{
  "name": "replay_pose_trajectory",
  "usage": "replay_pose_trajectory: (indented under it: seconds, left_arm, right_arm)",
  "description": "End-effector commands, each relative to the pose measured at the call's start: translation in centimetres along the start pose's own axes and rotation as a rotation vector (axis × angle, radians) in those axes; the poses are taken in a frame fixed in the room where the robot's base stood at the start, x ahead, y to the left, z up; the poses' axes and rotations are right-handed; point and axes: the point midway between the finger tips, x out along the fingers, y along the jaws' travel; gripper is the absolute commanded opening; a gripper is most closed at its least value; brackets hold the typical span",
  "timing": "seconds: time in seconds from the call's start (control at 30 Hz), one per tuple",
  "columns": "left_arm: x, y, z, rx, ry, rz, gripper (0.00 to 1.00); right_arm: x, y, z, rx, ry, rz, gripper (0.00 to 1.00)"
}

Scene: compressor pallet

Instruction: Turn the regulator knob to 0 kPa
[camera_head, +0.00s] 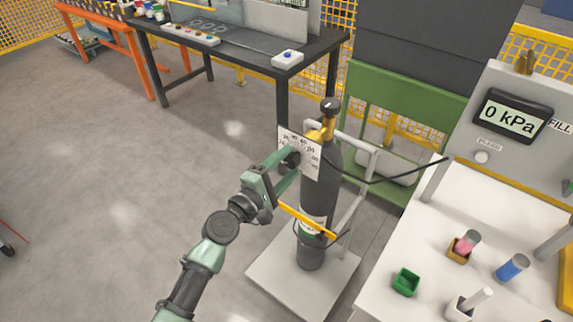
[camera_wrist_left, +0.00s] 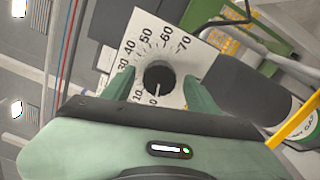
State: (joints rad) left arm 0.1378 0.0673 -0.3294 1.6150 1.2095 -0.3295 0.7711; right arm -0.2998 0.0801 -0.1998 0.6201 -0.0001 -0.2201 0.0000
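The black regulator knob (camera_wrist_left: 158,77) sits on a white dial plate (camera_wrist_left: 143,44) with printed numbers; its light mark points down, toward the 0. In the head view the knob (camera_head: 290,159) and the plate (camera_head: 300,146) are on the gas cylinder (camera_head: 318,190). My left gripper (camera_head: 281,169) is at the plate. In the left wrist view its open fingers (camera_wrist_left: 160,92) stand on either side of the knob, with visible gaps. The display (camera_head: 512,116) reads 0 kPa. My right gripper is not identifiable.
The cylinder stands on a cart (camera_head: 290,279) with a grey frame and a yellow strap (camera_head: 308,220). A black hose (camera_head: 400,178) runs right to the panel. A white bench (camera_head: 440,235) with small items stands at right; a dark table (camera_head: 262,48) is behind.

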Motion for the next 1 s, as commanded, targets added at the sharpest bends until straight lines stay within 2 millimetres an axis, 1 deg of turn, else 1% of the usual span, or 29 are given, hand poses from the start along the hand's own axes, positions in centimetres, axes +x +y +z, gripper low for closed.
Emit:
replay_pose_trajectory:
  seconds: [0.17, 0.27, 0.5, 0.6, 0.77, 1.0]
  left_arm:
    - [-0.5, 0.0, 0.0, 0.002, 0.000, 0.001, 0.59]
    - [-1.9, -0.1, -0.1, 0.002, 0.001, 0.000, 0.59]
    - [-6.0, -0.2, -0.1, 0.001, 0.001, -0.002, 0.59]
    - [-7.1, -0.2, -0.1, 0.001, 0.001, -0.001, 0.59]
    - [-7.8, 0.0, 0.0, 0.001, 0.000, 0.000, 0.59]
    - [-7.8, 0.0, 0.0, 0.000, 0.000, 0.000, 0.59]
  right_arm:
    - [0.1, 0.0, 0.0, 0.000, 0.000, 0.000, 0.38]
    - [0.2, 0.0, 0.0, 0.000, 0.000, 0.000, 0.38]
    - [0.8, 0.0, 0.1, -0.001, 0.000, 0.001, 0.38]
    - [1.0, 0.0, 0.1, -0.001, 0.000, 0.001, 0.38]
    - [1.0, 0.0, 0.1, -0.001, 0.000, 0.001, 0.38]
    - [1.0, 0.0, 0.1, -0.001, 0.000, 0.000, 0.38]
